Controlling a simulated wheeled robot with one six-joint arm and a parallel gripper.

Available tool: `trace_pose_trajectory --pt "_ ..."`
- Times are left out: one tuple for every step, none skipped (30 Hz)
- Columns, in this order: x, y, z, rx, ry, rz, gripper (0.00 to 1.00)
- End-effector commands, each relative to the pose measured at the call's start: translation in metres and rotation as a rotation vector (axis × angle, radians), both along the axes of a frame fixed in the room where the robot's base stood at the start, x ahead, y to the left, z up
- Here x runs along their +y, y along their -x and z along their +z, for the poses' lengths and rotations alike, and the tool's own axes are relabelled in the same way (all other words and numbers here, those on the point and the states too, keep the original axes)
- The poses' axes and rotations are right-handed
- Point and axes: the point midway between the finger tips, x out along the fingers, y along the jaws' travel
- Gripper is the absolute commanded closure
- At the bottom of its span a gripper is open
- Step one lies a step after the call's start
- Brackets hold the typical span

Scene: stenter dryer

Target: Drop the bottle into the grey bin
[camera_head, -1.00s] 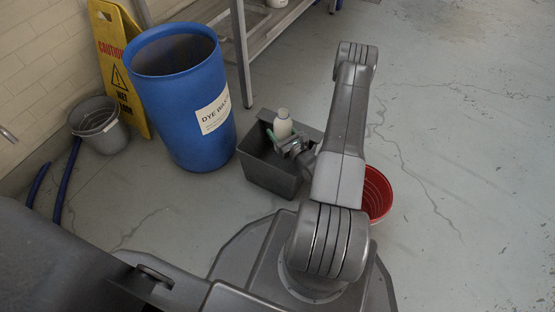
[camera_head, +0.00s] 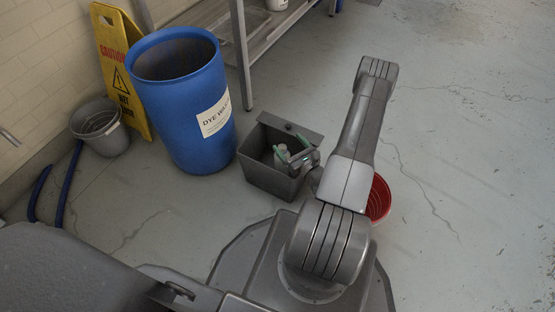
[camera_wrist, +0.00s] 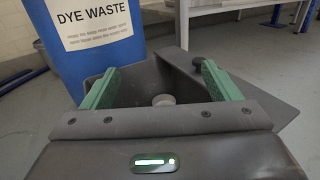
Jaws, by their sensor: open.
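The grey bin (camera_head: 264,178) stands on the floor to the right of the blue drum. The pale bottle (camera_head: 281,151) is inside the bin, low between its walls; its round cap (camera_wrist: 163,100) shows in the wrist view between my fingers. My gripper (camera_head: 290,155) is over the bin's opening, its green fingers spread apart on both sides of the bottle. In the wrist view my gripper (camera_wrist: 161,70) is open, with a gap between each finger and the cap. The bottle's lower part is hidden.
A blue drum labelled dye waste (camera_head: 185,115) stands left of the bin. A red bucket (camera_head: 379,199) is partly behind my arm. A grey bucket (camera_head: 99,127) and yellow caution sign (camera_head: 117,75) stand by the wall. The floor at right is clear.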

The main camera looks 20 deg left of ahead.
Motion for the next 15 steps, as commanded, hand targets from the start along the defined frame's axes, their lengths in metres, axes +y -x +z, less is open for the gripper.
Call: trace_pose_trajectory --pt "-0.01 0.005 0.002 0.002 0.0 -0.005 0.17" --pt "-0.014 0.008 0.002 0.002 0.0 -0.006 0.17" --pt "-0.021 0.013 0.002 0.002 0.0 -0.005 0.17" --pt "-0.025 0.016 0.001 0.001 0.0 -0.005 0.17" --pt "-0.029 0.019 0.001 0.002 0.0 -0.005 0.17" --pt "-0.034 0.023 0.001 0.001 0.0 -0.004 0.17" --pt "-0.038 0.026 0.002 0.001 0.0 -0.004 0.17" --pt "-0.041 0.029 0.001 0.001 -0.001 -0.005 0.17" --pt "-0.045 0.032 0.001 0.002 0.0 -0.003 0.17" --pt "-0.048 0.033 0.001 0.001 0.0 -0.004 0.17" --pt "-0.05 0.035 0.001 0.001 0.0 -0.003 0.17" --pt "-0.053 0.037 0.001 0.0 0.0 -0.002 0.17" --pt "-0.055 0.038 0.001 -0.001 0.001 -0.002 0.17" --pt "-0.056 0.04 0.001 -0.001 0.001 -0.002 0.17" --pt "-0.058 0.041 0.0 -0.001 0.001 -0.001 0.17"
